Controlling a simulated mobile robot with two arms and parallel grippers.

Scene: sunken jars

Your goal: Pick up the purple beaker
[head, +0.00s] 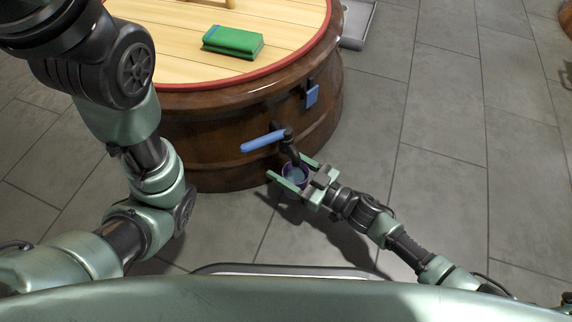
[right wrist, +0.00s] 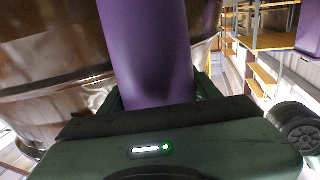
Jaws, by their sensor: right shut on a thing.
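The purple beaker (head: 294,176) is between the fingers of my right gripper (head: 292,177), under the dark spout of the tap on the round wooden barrel. Only its rim and part of its inside show in the head view; something pale bluish shows inside it. In the right wrist view the purple beaker (right wrist: 147,50) fills the space ahead of the palm. My right gripper (right wrist: 155,105) is shut on it. My left arm comes in at the left of the head view, but its gripper is not in view.
The brown barrel (head: 215,130) has a tap with a blue lever (head: 263,141) just above the beaker, and a blue tag (head: 312,95) on its side. A green folded cloth or book (head: 233,42) lies on its pale wooden top.

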